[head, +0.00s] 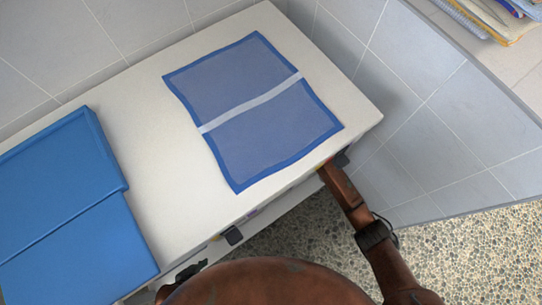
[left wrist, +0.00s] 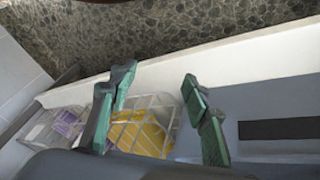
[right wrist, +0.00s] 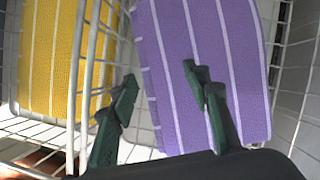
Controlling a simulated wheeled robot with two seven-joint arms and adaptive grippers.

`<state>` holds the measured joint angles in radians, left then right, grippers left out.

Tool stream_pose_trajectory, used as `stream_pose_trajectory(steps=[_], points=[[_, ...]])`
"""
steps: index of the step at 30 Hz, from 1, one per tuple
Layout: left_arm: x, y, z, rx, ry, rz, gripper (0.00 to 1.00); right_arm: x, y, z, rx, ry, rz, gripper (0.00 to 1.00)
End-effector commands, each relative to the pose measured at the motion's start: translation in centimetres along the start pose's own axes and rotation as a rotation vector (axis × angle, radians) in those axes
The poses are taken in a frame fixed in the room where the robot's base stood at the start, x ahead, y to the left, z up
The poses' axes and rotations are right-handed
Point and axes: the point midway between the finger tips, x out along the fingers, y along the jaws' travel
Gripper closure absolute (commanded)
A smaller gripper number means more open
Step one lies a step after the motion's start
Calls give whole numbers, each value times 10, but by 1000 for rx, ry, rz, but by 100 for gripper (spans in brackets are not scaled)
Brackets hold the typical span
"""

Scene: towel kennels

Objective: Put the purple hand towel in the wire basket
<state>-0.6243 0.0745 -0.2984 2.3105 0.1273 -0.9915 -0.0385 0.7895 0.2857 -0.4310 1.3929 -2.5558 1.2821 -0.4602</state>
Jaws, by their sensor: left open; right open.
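The purple hand towel (right wrist: 200,70) has white stripes and lies among wire bars in the right wrist view. It also shows small at the left of the left wrist view (left wrist: 68,122), within wire mesh. Wire basket bars (right wrist: 85,60) stand between it and a yellow striped towel (right wrist: 45,60). My right gripper (right wrist: 160,85) is open, one finger over the purple towel and one beside its left edge; contact is unclear. My left gripper (left wrist: 155,85) is open and empty in front of the wire basket (left wrist: 172,128) with a yellow towel (left wrist: 140,132).
A white bench top (head: 160,170) carries a flat blue towel (head: 260,110) with a pale stripe and a folded blue item (head: 65,210) at the left. The baskets are mostly hidden below its front edge. A tiled wall (head: 430,100) stands at the right.

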Motion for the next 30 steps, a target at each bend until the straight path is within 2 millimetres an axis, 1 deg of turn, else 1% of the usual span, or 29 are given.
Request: stream_pose_trajectory(steps=[1,6,12,15,20,28,30], points=[[-11,-2,-2,2,-14,-10,56,-11,-2,2,-3,-2,-6,56],[-42,-11,9,5,-109,-46,56,-36,-2,3,-3,-2,-7,56],[-75,-20,23,1,-210,-86,56,-58,-1,2,-3,-2,-5,56],[-85,-23,28,-2,-241,-98,56,-64,0,2,-1,-1,-3,56],[-92,-26,32,-4,-268,-109,56,-68,0,0,0,0,-1,56],[-92,-26,33,-5,-271,-110,56,-67,0,0,0,0,0,56],[-92,-26,33,-5,-270,-109,56,-67,3,1,4,-9,5,56]])
